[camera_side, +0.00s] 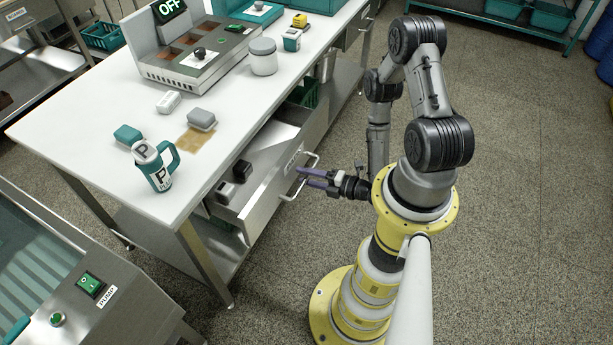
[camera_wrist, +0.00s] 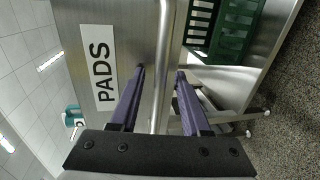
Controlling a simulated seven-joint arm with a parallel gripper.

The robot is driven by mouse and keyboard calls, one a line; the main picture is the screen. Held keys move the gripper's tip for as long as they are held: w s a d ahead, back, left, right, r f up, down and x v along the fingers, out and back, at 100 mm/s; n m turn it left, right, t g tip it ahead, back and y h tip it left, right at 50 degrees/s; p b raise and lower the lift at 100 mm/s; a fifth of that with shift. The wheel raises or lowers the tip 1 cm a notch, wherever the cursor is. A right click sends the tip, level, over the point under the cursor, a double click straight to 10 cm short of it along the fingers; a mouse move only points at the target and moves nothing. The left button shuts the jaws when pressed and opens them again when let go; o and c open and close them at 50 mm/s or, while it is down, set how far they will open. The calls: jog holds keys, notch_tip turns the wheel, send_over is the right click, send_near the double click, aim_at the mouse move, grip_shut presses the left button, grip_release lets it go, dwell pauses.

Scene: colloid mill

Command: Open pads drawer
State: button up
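The metal pads drawer (camera_side: 262,190) under the white table is pulled out, with dark blocks (camera_side: 242,170) showing inside. Its front carries a PADS label (camera_wrist: 103,68), seen sideways in the wrist view. The bar handle (camera_side: 299,180) stands off the drawer front. My gripper (camera_side: 301,176) is at the handle, with its two purple fingers apart. In the wrist view the handle bar (camera_wrist: 163,65) passes between the fingers of my gripper (camera_wrist: 160,72), with a visible gap on the left side. Contact on the right side is unclear.
On the white table (camera_side: 95,95) stand a teal mug (camera_side: 158,178), a grey-lidded block (camera_side: 201,120), a jar (camera_side: 263,57) and a machine with an OFF display (camera_side: 169,10). A green crate (camera_wrist: 237,28) sits beside the drawer. Floor (camera_side: 520,200) right of my arm is clear.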

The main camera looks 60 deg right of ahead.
aim_at(270, 166)
jog(key=shift+w, duration=0.1)
jog(key=x, duration=0.4)
jog(key=r+x, duration=0.1)
jog(key=x, duration=0.3)
jog(key=r+x, duration=0.1)
jog(key=x, duration=0.3)
jog(key=shift+w+r, duration=0.3)
jog(key=shift+w, duration=0.05)
jog(key=v, duration=1.3)
jog(key=shift+s+r, duration=0.2)
jog(key=shift+s, duration=0.15)
notch_tip(270, 166, up, 27)
jog(key=shift+w+r, duration=0.1)
jog(key=shift+r, duration=0.05)
